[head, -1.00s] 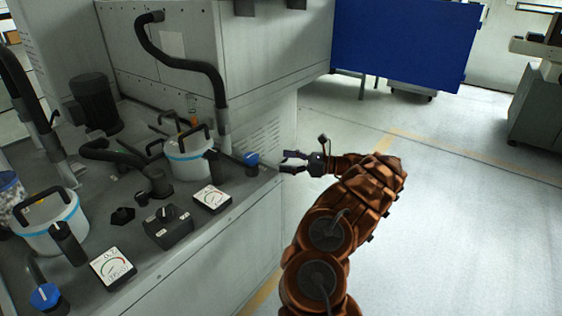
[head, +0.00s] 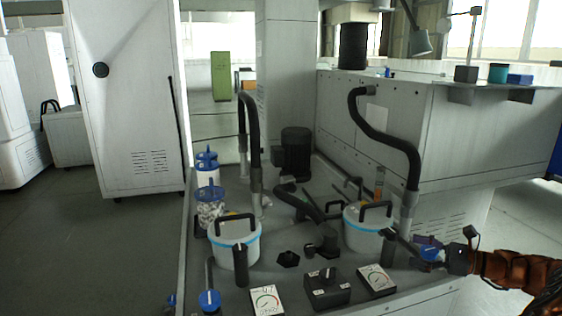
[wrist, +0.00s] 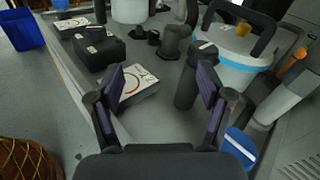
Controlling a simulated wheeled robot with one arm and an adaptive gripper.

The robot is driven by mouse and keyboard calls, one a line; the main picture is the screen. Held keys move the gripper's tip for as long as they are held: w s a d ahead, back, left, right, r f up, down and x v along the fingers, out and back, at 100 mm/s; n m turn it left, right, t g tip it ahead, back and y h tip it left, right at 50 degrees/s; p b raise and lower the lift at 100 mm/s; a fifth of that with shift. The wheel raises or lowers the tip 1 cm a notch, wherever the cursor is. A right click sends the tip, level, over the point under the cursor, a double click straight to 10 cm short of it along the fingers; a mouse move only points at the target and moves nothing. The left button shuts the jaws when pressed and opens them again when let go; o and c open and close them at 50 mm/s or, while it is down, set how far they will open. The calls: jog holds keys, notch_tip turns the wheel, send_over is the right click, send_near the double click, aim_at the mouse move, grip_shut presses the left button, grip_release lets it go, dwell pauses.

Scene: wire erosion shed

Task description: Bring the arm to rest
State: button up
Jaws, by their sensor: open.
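My gripper (head: 424,247) is at the right of the head view, at the front right corner of the grey bench top, with its fingers beside a blue-capped valve handle (head: 433,255). In the wrist view my gripper (wrist: 162,84) has its two purple-padded fingers wide apart with nothing between them. The blue handle (wrist: 240,146) shows right of the right finger there. My brown arm enters the head view from the right edge.
The bench top (head: 330,258) carries white tubs with blue bands (head: 234,245), a dial gauge (head: 376,281), a black switch box (head: 326,288) and black hoses (head: 382,138). A tall grey cabinet (head: 125,120) stands left. Open floor (head: 90,245) lies left of the bench.

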jog(key=s+a+r+n+g, duration=0.2)
jog(key=s+a+n+g, duration=0.15)
jog(key=a, duration=0.55)
jog(key=s+a+r+n+g, duration=0.2)
jog(key=a+n+g, duration=0.15)
jog(key=a, duration=0.55)
jog(key=s+a+n+g+h, duration=0.4)
jog(key=s+a+n, duration=0.2)
jog(key=s+a, duration=0.5)
jog(key=s+f+n+g+h, duration=0.1)
jog(key=s+f+n+h, duration=0.1)
jog(key=s, duration=0.4)
jog(key=s+f+n+h, duration=0.2)
jog(key=s+h, duration=0.1)
jog(key=s, duration=0.3)
jog(key=s+d+f+n+h, duration=0.2)
jog(key=s+d+n+h, duration=0.15)
jog(key=s, duration=0.25)
jog(key=s+d+f+n+h, duration=0.2)
jog(key=s+d, duration=0.2)
jog(key=s, duration=0.2)
notch_tip(320, 180, up, 27)
jog(key=s+t+p, duration=0.1)
jog(key=p, duration=2.3)
jog(key=shift+f+p, duration=0.15)
jog(key=shift+p, duration=0.2)
jog(key=shift+f, duration=0.1)
